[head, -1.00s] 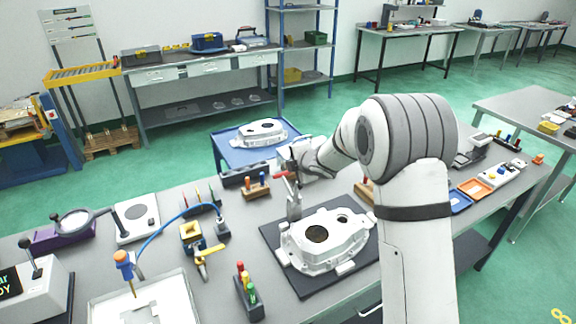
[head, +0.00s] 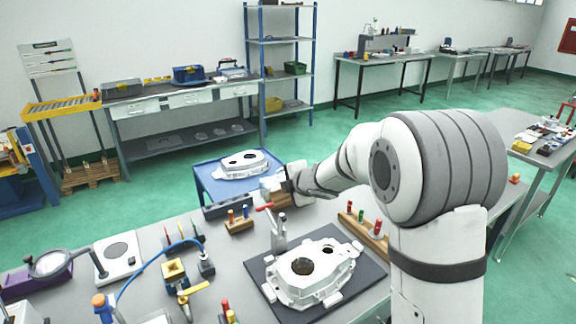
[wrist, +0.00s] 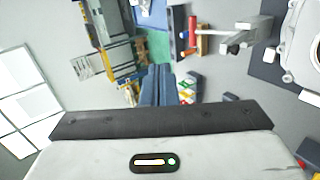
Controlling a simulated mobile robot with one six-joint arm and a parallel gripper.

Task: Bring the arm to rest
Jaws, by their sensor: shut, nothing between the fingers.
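My gripper (wrist: 158,85) is shut and empty; its dark fingers lie together in the wrist view. In the head view my gripper (head: 270,187) is raised above the workbench's back edge, in front of the blue cart, and its fingertips are hard to make out. The arm reaches leftward from the shoulder at the right. A silver casting (head: 310,273) lies on a dark mat (head: 362,284) below. A clamp with a red handle (head: 278,232) stands beside it; the gripper appears apart from both. The clamp also shows in the wrist view (wrist: 245,36).
A blue cart (head: 212,184) behind the bench bears another casting (head: 243,164). Wooden blocks with coloured pegs (head: 240,224) stand on the bench, with one (head: 366,228) beside the mat. A blue hose (head: 150,262) curves at the left. Green floor lies open beyond.

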